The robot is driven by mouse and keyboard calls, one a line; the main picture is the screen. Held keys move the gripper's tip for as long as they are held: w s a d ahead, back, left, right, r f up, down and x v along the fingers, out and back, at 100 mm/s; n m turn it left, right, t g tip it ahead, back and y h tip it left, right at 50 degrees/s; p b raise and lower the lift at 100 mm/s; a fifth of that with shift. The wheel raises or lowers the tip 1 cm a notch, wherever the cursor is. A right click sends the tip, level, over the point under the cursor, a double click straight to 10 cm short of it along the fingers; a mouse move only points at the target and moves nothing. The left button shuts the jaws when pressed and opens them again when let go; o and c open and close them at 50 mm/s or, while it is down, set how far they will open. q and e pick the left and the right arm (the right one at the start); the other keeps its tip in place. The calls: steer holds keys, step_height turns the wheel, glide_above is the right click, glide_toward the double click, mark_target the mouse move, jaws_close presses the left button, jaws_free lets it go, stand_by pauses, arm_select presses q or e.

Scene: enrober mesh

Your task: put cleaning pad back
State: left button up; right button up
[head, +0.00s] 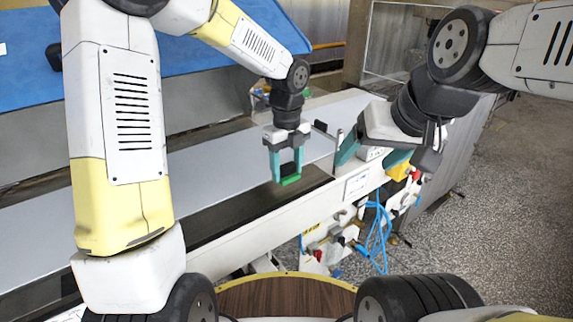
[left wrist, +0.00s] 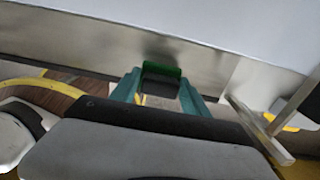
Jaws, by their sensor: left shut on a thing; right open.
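The cleaning pad (head: 291,179) is a small block with a bright green face and a dark body. My left gripper (head: 286,174) has its teal fingers shut on it and points down over the dark strip by the conveyor's near rail. Whether the pad touches the surface below cannot be told. In the left wrist view the pad (left wrist: 160,70) sits between the fingertips, green edge away from the camera. My right gripper (head: 372,156) is open and empty, to the right of the left one, above the conveyor's right end.
The long conveyor (head: 225,158) has a grey belt and a white near rail (head: 262,221). A thin upright post (head: 338,150) stands between my grippers. Blue cables (head: 378,235) and a yellow part (head: 399,170) are on the machine's side. Speckled floor (head: 480,240) is clear at right.

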mark_target(287, 176)
arm_select(q)
steer(key=shift+w+f, duration=0.15)
steer(key=shift+w, duration=0.85)
steer(key=shift+s+f, duration=0.1)
steer(key=shift+f, duration=1.55)
steer(key=shift+f, duration=0.2)
steer(key=o, duration=1.6)
step_height(287, 176, up, 12)
steer(key=shift+r, duration=0.2)
